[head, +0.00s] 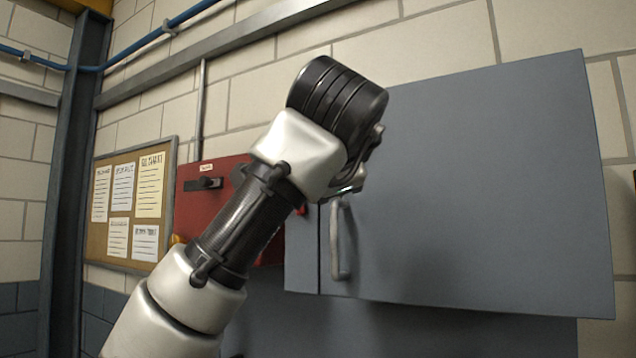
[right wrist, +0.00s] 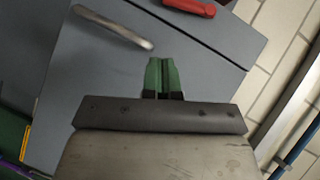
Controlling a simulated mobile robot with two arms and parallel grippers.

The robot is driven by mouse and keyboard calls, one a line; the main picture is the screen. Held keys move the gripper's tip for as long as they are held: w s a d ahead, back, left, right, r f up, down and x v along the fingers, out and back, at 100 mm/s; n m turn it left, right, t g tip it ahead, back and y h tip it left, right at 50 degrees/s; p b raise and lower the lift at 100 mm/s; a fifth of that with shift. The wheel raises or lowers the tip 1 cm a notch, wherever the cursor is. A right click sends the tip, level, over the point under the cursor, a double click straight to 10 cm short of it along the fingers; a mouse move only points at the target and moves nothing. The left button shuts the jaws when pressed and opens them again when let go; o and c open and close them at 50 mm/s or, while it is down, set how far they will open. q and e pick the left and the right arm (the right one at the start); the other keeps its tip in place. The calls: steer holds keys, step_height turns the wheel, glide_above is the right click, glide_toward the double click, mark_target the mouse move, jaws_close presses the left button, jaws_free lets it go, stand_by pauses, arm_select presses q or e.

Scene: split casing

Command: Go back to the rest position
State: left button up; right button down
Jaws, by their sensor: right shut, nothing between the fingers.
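My right gripper (right wrist: 161,76) shows in the right wrist view. Its two green fingers are side by side and touching, with nothing between them. Beyond them is a grey cabinet surface. In the head view an arm of mine (head: 300,155) rises from the lower left in front of the grey cabinet (head: 480,190). Its end partly covers the cabinet's left side, and its fingers cannot be made out there. My left gripper cannot be identified in either view.
The cabinet's metal handle (head: 341,240) is just right of the arm; a metal handle (right wrist: 112,27) also shows in the wrist view, left of the fingers. A red box (head: 208,205) and a notice board (head: 127,205) are on the wall. A red object (right wrist: 190,6) is beyond the fingers.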

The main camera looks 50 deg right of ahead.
arm_select(q)
steer(key=shift+w+a, duration=0.1)
steer(key=shift+w, duration=0.25)
